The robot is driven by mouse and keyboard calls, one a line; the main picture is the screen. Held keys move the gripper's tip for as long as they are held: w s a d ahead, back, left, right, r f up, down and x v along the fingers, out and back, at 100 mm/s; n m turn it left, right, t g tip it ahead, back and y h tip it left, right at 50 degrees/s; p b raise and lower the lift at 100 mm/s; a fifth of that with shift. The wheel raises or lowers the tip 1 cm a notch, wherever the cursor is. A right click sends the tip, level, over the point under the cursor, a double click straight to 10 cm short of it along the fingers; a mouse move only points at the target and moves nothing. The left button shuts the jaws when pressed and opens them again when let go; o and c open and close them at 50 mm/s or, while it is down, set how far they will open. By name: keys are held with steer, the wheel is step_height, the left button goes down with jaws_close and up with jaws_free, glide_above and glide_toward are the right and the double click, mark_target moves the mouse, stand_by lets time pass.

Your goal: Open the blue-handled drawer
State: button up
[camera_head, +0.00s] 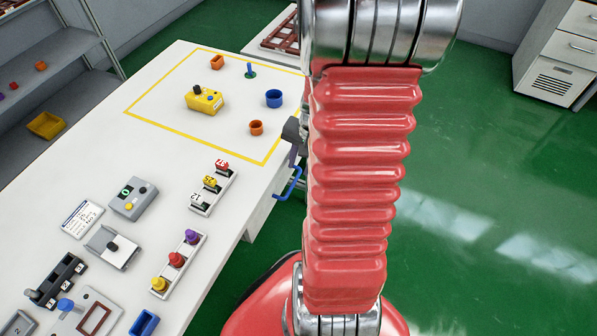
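The blue handle (290,184) sticks out from the right side of the white table, just left of my red arm. The light drawer front (262,208) below the table edge shows only in part, and I cannot see any gap at it. My gripper (295,153) shows only as a dark grey part at the left edge of my arm, just above the handle. Most of it is hidden behind the arm. I cannot tell whether it touches the handle or whether its fingers are open.
The white table (150,150) carries a yellow box (204,100), a blue cup (273,98), an orange cup (256,128) and several switch panels. Grey shelves (60,80) stand at the left. A white cabinet (560,55) is at the far right. The green floor right of my arm is clear.

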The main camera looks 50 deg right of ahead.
mark_target(296, 178)
steer(key=shift+w+a+f, duration=0.1)
steer(key=shift+w+f, duration=0.05)
steer(key=shift+f, duration=0.75)
steer(key=shift+w+f, duration=0.2)
steer(key=shift+f, duration=0.7)
steer(key=shift+w+a+f, duration=0.1)
steer(key=shift+w+f, duration=0.05)
steer(key=shift+f, duration=0.75)
steer(key=shift+c, duration=0.3)
jaws_close()
